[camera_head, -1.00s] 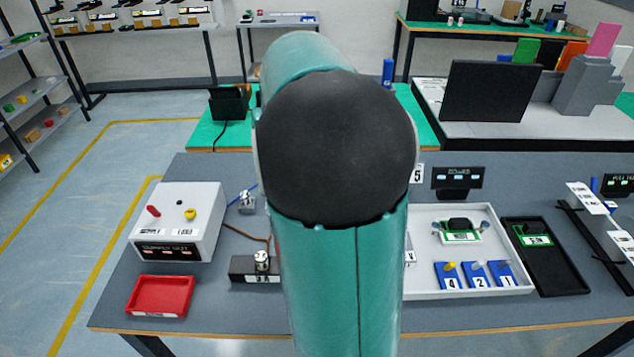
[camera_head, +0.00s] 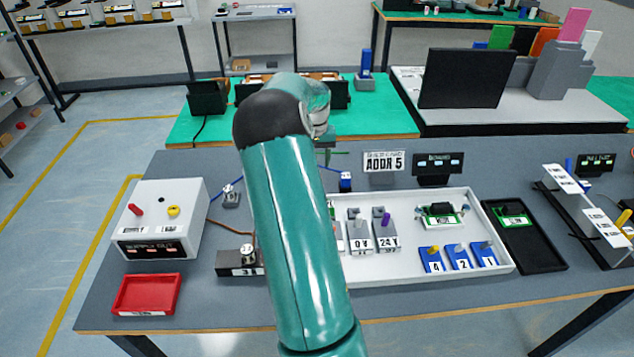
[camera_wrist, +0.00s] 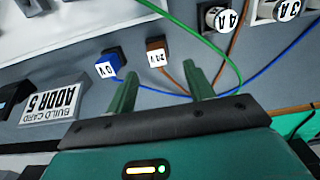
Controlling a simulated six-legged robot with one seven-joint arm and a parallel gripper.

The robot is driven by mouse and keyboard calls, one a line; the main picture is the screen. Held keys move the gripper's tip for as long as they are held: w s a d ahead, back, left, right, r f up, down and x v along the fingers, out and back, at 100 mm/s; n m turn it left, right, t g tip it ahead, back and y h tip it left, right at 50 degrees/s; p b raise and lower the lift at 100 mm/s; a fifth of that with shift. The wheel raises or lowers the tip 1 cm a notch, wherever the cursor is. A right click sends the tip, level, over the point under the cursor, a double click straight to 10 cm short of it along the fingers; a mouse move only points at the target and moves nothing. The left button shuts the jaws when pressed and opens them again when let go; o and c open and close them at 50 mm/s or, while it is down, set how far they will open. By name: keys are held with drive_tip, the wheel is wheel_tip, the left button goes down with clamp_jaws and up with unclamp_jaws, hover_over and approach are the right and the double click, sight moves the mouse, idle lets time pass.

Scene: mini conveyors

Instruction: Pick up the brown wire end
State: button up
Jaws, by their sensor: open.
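In the wrist view, the brown wire end (camera_wrist: 157,53) is a small brown block with a white label reading 24V. It lies on the grey table with a brown wire (camera_wrist: 178,83) trailing from it. The blue wire end (camera_wrist: 110,66), labelled 0V, is just left of it. My gripper (camera_wrist: 160,68) is open, with two green fingers spread apart and nothing seen held between them. In the picture, the brown end appears just beyond the fingertips, between their lines. In the head view, the blue end (camera_head: 345,180) shows, but my arm hides the brown end.
A green wire (camera_wrist: 190,35) and a blue wire (camera_wrist: 270,65) run close by. Labelled terminals 4A (camera_wrist: 219,19) and 3A (camera_wrist: 287,8) stand at the upper right. The build card (camera_wrist: 52,102) stands at left. A white tray (camera_head: 400,268) lies right of my arm.

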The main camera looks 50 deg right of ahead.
drive_tip(key=f, duration=0.7)
drive_tip(key=shift+s+d+f, duration=0.15)
drive_tip(key=shift+d, duration=0.05)
drive_tip(key=c, duration=1)
drive_tip(key=shift+c, duration=0.4)
